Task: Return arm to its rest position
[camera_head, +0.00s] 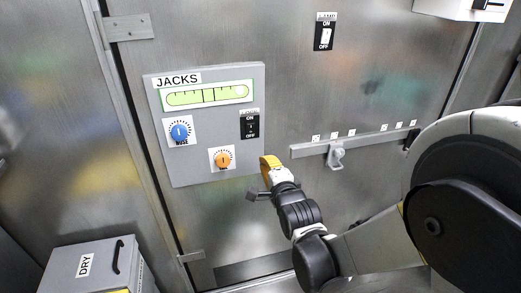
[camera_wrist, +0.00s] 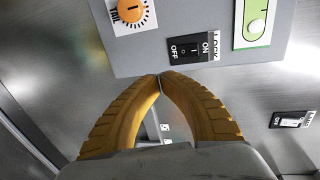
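My gripper (camera_head: 267,163) has yellow ridged fingers and is at the lower right edge of the grey JACKS panel (camera_head: 190,150) in the head view. In the wrist view the two fingers of my gripper (camera_wrist: 160,79) curve in and meet at their tips, with nothing seen between them. The tips show just below the black lock switch (camera_wrist: 192,49) on the panel. My arm reaches in from the right in the head view. Whether the tips touch the panel, I cannot tell.
The panel carries a blue knob (camera_head: 180,131), an orange knob (camera_head: 222,159) and a green gauge (camera_head: 207,96). A rail with a hook (camera_head: 337,154) is right of my gripper. A grey DRY box (camera_head: 62,275) stands lower left. Another ON/OFF switch (camera_head: 324,36) is above.

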